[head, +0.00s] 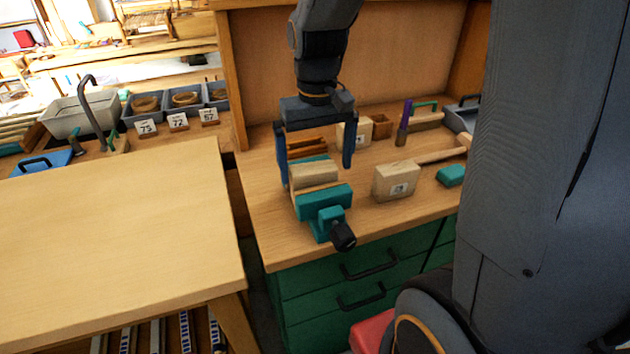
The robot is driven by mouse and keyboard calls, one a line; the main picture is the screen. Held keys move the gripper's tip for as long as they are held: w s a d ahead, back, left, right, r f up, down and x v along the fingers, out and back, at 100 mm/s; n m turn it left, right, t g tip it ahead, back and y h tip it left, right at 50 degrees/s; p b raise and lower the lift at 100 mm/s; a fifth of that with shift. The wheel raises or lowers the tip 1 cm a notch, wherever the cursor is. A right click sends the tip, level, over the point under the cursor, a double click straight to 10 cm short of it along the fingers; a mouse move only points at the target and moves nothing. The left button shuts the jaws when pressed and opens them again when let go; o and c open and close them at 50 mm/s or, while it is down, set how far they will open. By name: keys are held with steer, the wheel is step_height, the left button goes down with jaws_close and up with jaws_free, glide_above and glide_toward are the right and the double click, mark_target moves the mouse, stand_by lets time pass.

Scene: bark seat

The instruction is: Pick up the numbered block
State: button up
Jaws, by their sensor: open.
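A pale wooden block (396,183) with a small white label stands on the workbench, right of the teal vise (325,207). A second pale block (346,134) with a white label stands further back, partly hidden behind my gripper's right finger. The marks on both labels are too small to read. My gripper (317,173) points down with its two fingers wide apart, above or around the vise's back part. The vise jaws hold a pale wooden piece (313,174). The front labelled block is to the right of my gripper, apart from it.
A small teal block (451,175) and a wooden mallet (445,153) lie right of the front block. A purple-handled tool (404,124) stands upright behind it. A wooden back panel (400,60) closes off the bench. The light tabletop (110,240) at left is mostly clear.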

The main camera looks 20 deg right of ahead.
mark_target(315, 178)
steer(key=shift+a+f+p, duration=0.15)
steer(key=shift+f+p, duration=0.2)
steer(key=shift+f, duration=1.95)
steer(key=shift+w, duration=0.1)
steer(key=c, duration=1.2)
